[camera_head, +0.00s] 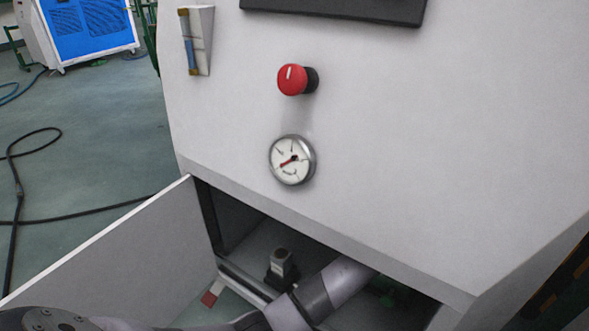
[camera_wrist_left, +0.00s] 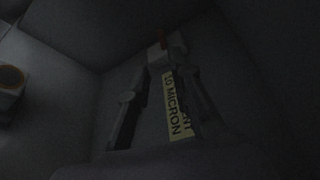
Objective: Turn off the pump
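In the head view, a red knob (camera_head: 292,79) with a white mark sits on the light grey machine front, above a round gauge (camera_head: 292,160). No part is clearly identifiable as the pump. In the dark left wrist view, my left gripper (camera_wrist_left: 166,68) shows two fingers spread apart, with no clear sign of a held object. Just beyond the fingertips is a small whitish block with a red part (camera_wrist_left: 167,45). A yellow label (camera_wrist_left: 176,115) reading "10 MICRON" lies behind the right finger. My right gripper is out of view.
The compartment door (camera_head: 130,245) stands open at lower left. A small dark fitting with a grey top (camera_head: 281,265) stands inside, beside my arm. The compartment's top edge lies close above the arm. In the wrist view, a round brownish part (camera_wrist_left: 12,77) is at the left.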

